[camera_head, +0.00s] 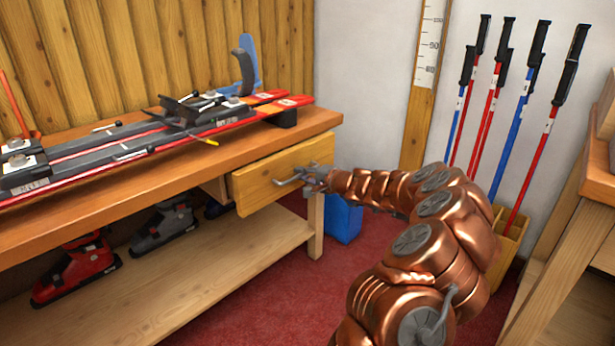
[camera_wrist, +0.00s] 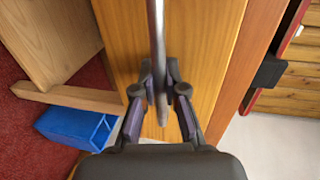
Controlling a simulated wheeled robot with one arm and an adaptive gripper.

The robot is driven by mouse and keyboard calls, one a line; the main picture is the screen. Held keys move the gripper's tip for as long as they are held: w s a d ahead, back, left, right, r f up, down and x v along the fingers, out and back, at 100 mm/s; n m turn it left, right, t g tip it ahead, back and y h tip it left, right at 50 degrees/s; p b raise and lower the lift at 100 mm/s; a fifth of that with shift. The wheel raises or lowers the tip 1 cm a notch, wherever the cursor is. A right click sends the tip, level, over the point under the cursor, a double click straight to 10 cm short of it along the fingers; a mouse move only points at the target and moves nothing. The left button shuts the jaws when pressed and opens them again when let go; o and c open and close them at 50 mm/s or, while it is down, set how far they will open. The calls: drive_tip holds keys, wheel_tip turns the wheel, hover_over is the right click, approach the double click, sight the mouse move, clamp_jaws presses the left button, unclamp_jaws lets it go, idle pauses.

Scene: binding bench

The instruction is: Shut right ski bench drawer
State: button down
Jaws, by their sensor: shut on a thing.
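The right ski bench drawer (camera_head: 265,186) has a plain wooden front under the right end of the bench top. Its front sits close below the bench edge, and how far it stands out is hard to tell. A grey bar handle (camera_head: 287,181) is fixed to the front. My gripper (camera_head: 312,178) is at the handle, with its fingers on either side of the bar. In the wrist view, my gripper (camera_wrist: 161,95) is shut on the upright-looking handle bar (camera_wrist: 156,35), with the drawer front (camera_wrist: 200,60) behind it. The drawer's inside is hidden.
Skis (camera_head: 150,145) lie clamped on the bench top (camera_head: 325,120). Boots (camera_head: 80,268) stand on the lower shelf (camera_head: 220,270). A blue bin (camera_head: 343,220) is on the red floor below the drawer. Ski poles (camera_head: 520,120) stand in a wooden holder at the right.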

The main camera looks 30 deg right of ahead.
sight(290, 167)
drive_tip(key=x, duration=0.4)
drive_tip(key=r+x, duration=0.1)
drive_tip(key=x, duration=0.1)
drive_tip(key=shift+w+d, duration=0.1)
drive_tip(key=shift+w+r, duration=0.15)
drive_tip(key=shift+w, duration=0.2)
drive_tip(key=c, duration=1.2)
unclamp_jaws()
drive_tip(key=shift+w, duration=0.1)
drive_tip(key=v, duration=1.2)
